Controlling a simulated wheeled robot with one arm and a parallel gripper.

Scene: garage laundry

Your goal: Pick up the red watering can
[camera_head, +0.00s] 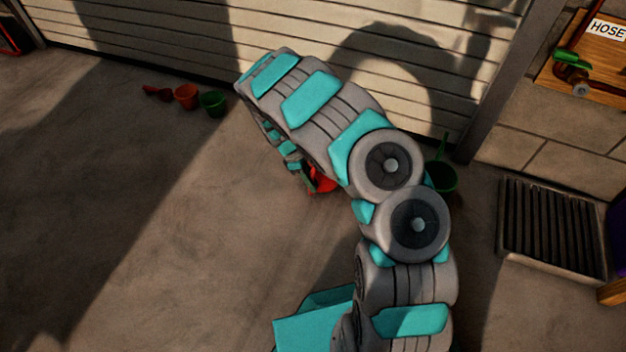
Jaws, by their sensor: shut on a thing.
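A red thing (323,183), which looks like the red watering can, is on or just above the concrete floor, right under my bent arm. Only its red side and part of a curved edge show; my arm hides the rest. My gripper (303,180) points down at its left side and is shut on it. The fingertips are small and partly hidden, so the exact grip point cannot be made out. I cannot tell whether the can touches the floor.
A dark green can or pot (441,177) stands right of my arm. A small red item (157,93), an orange pot (187,97) and a green pot (213,103) stand by the garage door (150,30). A floor grate (552,228) lies at right. The left floor is clear.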

